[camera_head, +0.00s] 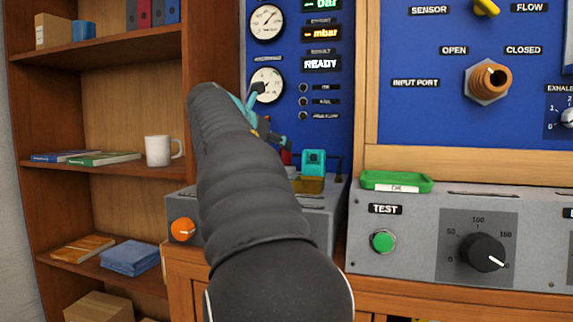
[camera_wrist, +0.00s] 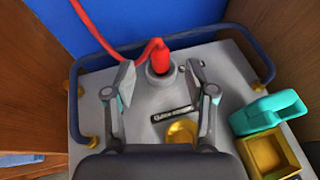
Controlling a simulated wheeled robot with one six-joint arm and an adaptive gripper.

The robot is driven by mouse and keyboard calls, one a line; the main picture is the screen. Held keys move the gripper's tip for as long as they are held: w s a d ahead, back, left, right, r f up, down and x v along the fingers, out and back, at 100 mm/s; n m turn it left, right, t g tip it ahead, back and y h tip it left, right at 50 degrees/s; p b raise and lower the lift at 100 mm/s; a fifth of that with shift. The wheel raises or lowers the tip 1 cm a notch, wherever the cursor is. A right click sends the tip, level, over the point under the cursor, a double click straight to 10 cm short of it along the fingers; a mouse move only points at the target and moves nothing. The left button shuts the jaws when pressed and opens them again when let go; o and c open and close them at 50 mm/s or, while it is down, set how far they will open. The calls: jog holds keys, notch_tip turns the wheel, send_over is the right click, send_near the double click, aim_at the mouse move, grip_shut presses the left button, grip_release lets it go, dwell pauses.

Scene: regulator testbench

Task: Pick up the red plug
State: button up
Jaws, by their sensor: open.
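The red plug (camera_wrist: 160,56) stands in a round grey socket on top of a grey metal box, with a red cable running from it to the upper left in the wrist view. My gripper (camera_wrist: 162,80) is open, and its two fingers are spread on the left and right of the plug's near side, with nothing between them. In the head view my gripper (camera_head: 268,125) is mostly hidden behind my dark arm, and a small bit of the red plug (camera_head: 286,157) shows beside it.
A teal-handled item (camera_wrist: 270,110) stands by a yellow open box (camera_wrist: 270,155) on the right of the grey box (camera_wrist: 150,105). A blue rail (camera_wrist: 235,32) runs round its edge. A wooden shelf with a white mug (camera_head: 160,150) is at left. A green tray (camera_head: 396,181) lies on the right console.

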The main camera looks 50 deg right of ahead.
aim_at(287, 161)
jog(key=x, duration=0.5)
jog(key=shift+f, duration=0.1)
grip_shut()
